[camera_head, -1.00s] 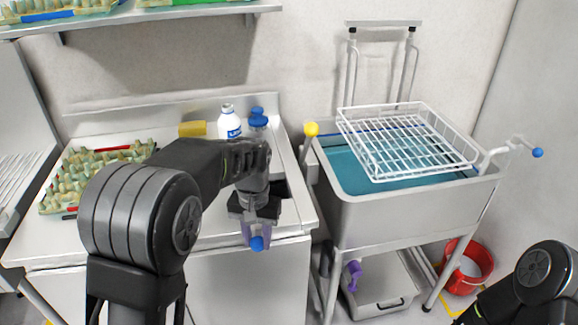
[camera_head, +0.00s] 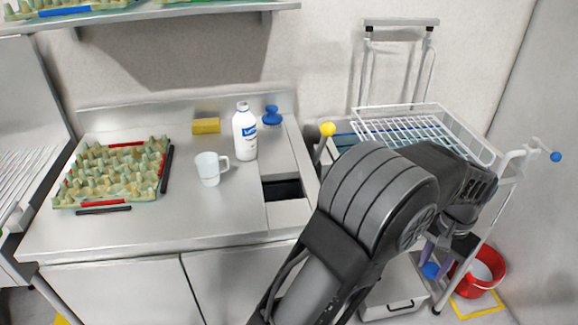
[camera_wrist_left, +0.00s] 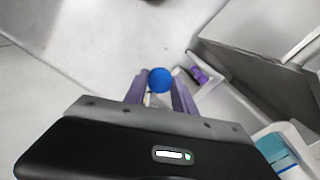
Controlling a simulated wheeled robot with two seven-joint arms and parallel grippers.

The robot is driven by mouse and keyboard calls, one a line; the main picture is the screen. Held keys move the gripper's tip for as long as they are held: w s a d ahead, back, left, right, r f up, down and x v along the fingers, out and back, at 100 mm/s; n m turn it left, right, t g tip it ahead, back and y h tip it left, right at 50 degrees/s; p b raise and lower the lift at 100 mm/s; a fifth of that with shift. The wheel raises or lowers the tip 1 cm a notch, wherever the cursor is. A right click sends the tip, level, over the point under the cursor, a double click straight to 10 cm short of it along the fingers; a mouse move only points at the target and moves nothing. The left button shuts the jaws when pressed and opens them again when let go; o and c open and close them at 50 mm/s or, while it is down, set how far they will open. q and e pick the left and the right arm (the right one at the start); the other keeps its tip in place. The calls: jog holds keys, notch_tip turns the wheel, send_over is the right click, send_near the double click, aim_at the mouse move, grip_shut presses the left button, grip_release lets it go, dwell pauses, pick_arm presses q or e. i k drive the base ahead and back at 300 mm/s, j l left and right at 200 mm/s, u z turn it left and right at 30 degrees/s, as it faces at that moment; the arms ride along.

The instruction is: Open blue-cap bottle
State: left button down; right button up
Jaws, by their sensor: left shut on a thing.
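My left arm reaches across the right of the head view. Its gripper (camera_head: 432,258) points down in front of the sink cart and is shut on a blue round thing (camera_head: 430,271). In the left wrist view the blue round thing (camera_wrist_left: 160,80) shows between the two purple-grey fingers. I cannot tell whether it is the bottle's cap, and little else of it shows. A white bottle (camera_head: 245,135) with a blue label and a pale top stands upright on the counter. A blue knob-shaped object (camera_head: 272,116) stands beside it. My right gripper is out of view.
The steel counter (camera_head: 150,222) holds an egg tray (camera_head: 95,190), a white mug (camera_head: 208,169) and a yellow sponge (camera_head: 206,126). A white wire rack (camera_head: 440,112) lies over the sink. A red bucket (camera_head: 492,262) stands on the floor at right.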

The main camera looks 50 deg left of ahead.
aim_at(244, 122)
jog(key=k+j, duration=0.2)
jog(key=j, duration=0.15)
jog(key=k+j, duration=0.25)
jog(key=j, duration=0.15)
jog(key=k+j, duration=0.2)
jog(key=j, duration=0.15)
jog(key=k+j, duration=0.25)
jog(key=j, duration=0.1)
